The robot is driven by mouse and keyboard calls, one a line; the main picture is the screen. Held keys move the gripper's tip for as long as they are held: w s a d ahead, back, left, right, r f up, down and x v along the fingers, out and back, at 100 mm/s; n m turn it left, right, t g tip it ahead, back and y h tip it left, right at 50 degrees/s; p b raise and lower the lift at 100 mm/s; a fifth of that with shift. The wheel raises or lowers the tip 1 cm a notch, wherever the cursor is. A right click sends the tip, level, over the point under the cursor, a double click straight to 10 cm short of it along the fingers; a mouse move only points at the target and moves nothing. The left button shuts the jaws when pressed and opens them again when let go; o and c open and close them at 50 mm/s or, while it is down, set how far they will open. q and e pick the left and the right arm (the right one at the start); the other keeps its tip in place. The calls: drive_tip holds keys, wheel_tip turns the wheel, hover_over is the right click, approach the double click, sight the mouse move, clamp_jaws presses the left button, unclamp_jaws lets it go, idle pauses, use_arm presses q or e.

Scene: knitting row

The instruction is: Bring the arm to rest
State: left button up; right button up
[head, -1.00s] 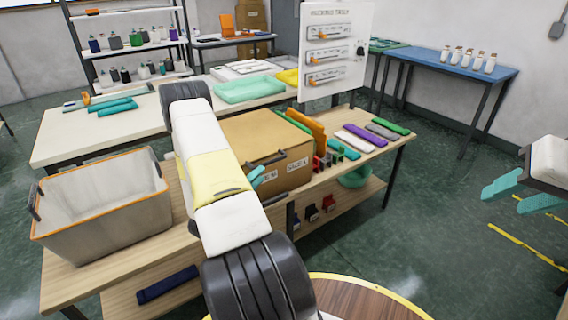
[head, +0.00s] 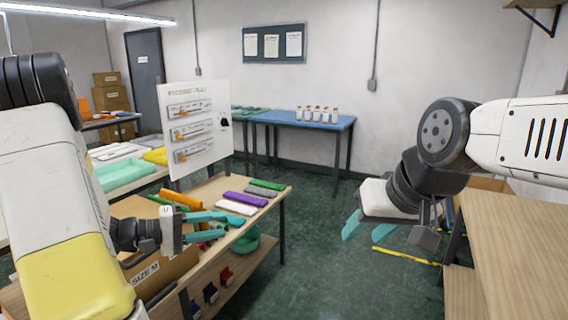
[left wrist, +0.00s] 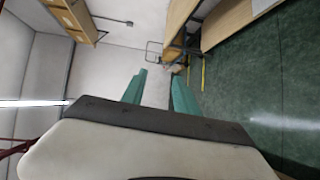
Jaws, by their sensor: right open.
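My left gripper (head: 225,225) reaches in from the left in the head view, in front of the wooden table with the knitted strips. Its teal fingers are apart with nothing between them. In the left wrist view the same gripper (left wrist: 157,88) shows two separated teal fingers, with wall and furniture beyond. My right gripper (head: 362,240) hangs at the centre right over the green floor, its teal fingers pointing down, apart and empty. It is clear of the tables.
The wooden table (head: 262,200) bears a purple strip (head: 246,198), a white strip (head: 236,208), and a box marked SIZE M (head: 150,285). A white tally board (head: 198,130) stands behind. A blue table (head: 310,120) holds several bottles. Another wooden table (head: 530,250) is at right. Floor between is open.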

use_arm(q)
drive_tip(key=s+d+r+m+g+y, duration=0.45)
drive_tip(key=s+d+g, duration=0.3)
drive_tip(key=s, duration=0.45)
drive_tip(key=s+a+r+m+t+y, duration=0.1)
drive_tip(key=s+a+r+t+y, duration=0.3)
drive_tip(key=y, duration=0.4)
drive_tip(key=shift+s+r+t, duration=0.55)
drive_tip(key=shift+r+t, duration=0.45)
drive_tip(key=shift+t, duration=0.15)
drive_tip(key=shift+m, duration=0.25)
